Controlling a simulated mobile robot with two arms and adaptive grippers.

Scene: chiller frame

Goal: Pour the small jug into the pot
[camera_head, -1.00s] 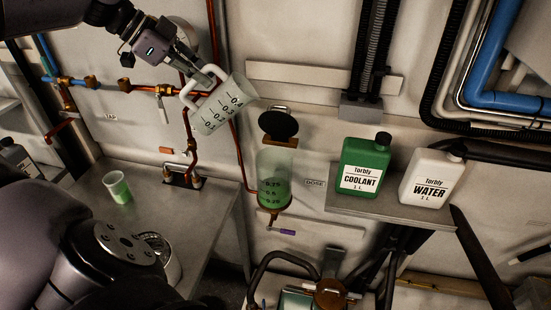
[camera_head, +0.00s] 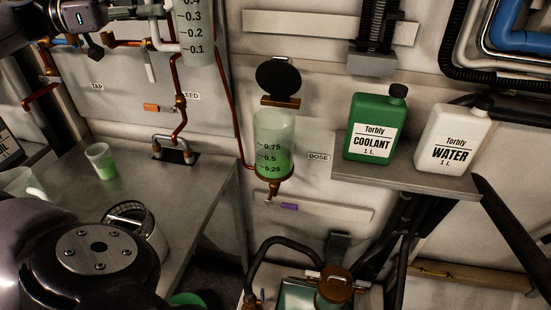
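The small jug (camera_head: 194,36) is clear, with black marks from 0.1 to 0.4, at the top of the head view. It is about upright, its top cut off by the picture edge; I see no green in its visible part. My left gripper (camera_head: 150,17) is shut on its handle, at the upper left. The pot (camera_head: 274,148) is a clear cylinder on the wall, marked 0.25 to 0.75, with green liquid around the middle marks. Its black round lid (camera_head: 278,77) stands open. The jug is up and left of the pot, apart from it. My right gripper is not in view.
A green coolant canister (camera_head: 372,125) and a white water canister (camera_head: 452,135) stand on a shelf (camera_head: 405,178) right of the pot. A cup of green liquid (camera_head: 102,160) stands on the bench (camera_head: 75,190). Copper pipes run along the wall left of the pot.

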